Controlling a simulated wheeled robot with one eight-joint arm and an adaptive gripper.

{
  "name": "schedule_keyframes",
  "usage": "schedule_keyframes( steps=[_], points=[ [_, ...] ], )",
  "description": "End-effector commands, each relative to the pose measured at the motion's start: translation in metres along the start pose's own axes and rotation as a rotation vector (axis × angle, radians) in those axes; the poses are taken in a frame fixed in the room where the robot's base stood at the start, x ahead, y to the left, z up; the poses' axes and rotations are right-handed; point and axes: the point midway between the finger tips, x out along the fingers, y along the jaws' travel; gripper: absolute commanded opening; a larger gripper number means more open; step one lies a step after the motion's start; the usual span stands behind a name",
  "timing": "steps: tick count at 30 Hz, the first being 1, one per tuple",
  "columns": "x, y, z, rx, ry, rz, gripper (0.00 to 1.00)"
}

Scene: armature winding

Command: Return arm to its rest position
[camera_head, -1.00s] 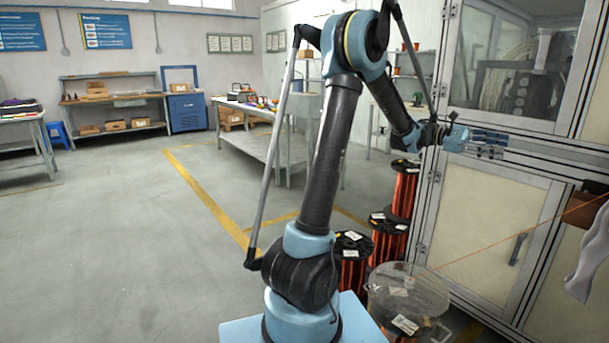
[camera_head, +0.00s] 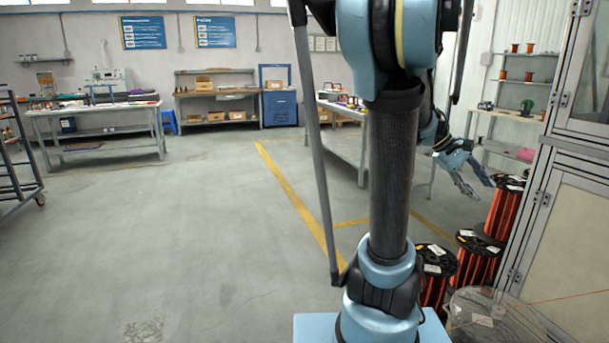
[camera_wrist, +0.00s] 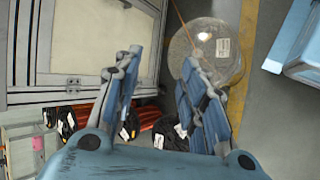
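My gripper (camera_head: 476,183) is at the right of the head view, beyond my upright arm column. Its two fingers are spread apart with nothing between them. In the wrist view my gripper (camera_wrist: 159,75) shows two blue-and-grey fingers with a clear gap. The fingers appear to touch nothing. In the head view the arm stands upright from my blue base and bends down to the gripper at the right.
Copper wire spools (camera_head: 505,208) stand close at the right, with a clear-topped spool (camera_head: 485,318) in front. A framed machine cabinet (camera_head: 570,230) is at the right edge. A workbench (camera_head: 345,150) stands behind the arm. The floor (camera_head: 190,240) at the left is open.

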Motion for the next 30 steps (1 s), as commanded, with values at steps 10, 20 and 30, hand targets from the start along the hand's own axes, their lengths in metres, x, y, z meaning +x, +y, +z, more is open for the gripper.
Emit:
schedule_keyframes(
  steps=[10,20,30],
  points=[
    [-0.044,-0.137,-0.006,0.050,0.264,-0.205,0.38],
    [-0.072,-0.264,0.010,0.077,0.436,-0.460,0.38],
    [-0.086,-0.354,0.033,0.080,0.505,-0.680,0.38]
  ],
)
